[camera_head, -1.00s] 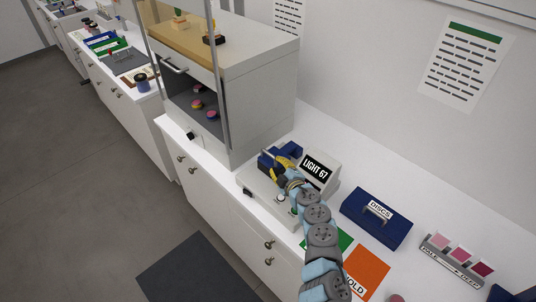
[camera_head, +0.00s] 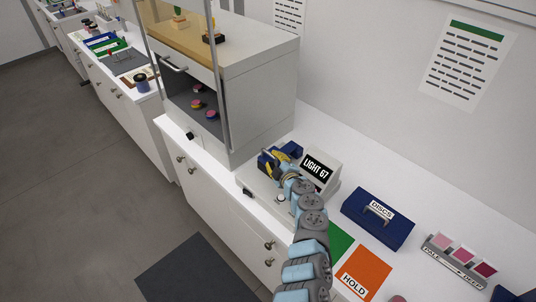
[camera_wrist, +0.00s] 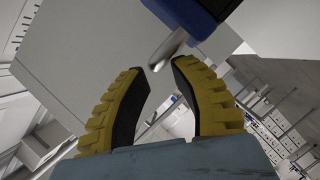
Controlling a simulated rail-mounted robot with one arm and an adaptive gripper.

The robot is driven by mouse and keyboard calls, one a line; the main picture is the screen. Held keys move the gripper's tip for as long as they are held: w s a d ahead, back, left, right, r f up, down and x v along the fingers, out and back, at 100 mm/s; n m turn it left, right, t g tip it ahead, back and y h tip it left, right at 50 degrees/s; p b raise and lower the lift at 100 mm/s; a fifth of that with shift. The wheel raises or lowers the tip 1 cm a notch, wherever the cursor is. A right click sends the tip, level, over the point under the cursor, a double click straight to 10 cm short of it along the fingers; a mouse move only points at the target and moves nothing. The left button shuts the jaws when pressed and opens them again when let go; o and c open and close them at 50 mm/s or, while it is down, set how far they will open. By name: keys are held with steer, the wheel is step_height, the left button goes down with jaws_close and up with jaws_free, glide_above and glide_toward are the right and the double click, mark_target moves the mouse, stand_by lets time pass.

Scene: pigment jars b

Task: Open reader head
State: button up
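The reader (camera_head: 318,171) is a pale box on the counter with a "LIGHT 67" screen. Its dark blue head (camera_head: 290,149) sits left of the screen. In the wrist view the blue head (camera_wrist: 196,12) is at the top, with a rounded metal bar (camera_wrist: 170,46) sticking out of it. My gripper (camera_wrist: 160,68) has yellow ribbed fingers with dark pads. The fingers are apart, and the bar's end shows between or just beyond their tips; I cannot tell if it touches either. In the head view my gripper (camera_head: 277,160) is at the head's front left, and my arm hides part of the reader.
A grey cabinet (camera_head: 262,85) with a raised glass front stands left of the reader. A blue "DISCS" box (camera_head: 377,218), a green mat (camera_head: 340,242) and an orange "HOLD" mat (camera_head: 363,272) lie to the right. A shade rack (camera_head: 458,262) is farther right.

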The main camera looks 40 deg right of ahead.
mark_target(268, 152)
steer(key=shift+w+d, duration=0.15)
steer(key=shift+w, duration=0.55)
steer(key=shift+w+d+f+b, duration=0.15)
steer(key=shift+w+f+b, duration=0.2)
steer(key=shift+b, duration=0.1)
steer(key=shift+w+d, duration=0.15)
steer(key=shift+w, duration=0.35)
steer(key=shift+w+d+b, duration=0.1)
steer(key=shift+w+b, duration=0.35)
steer(key=shift+w, duration=0.15)
jaws_close()
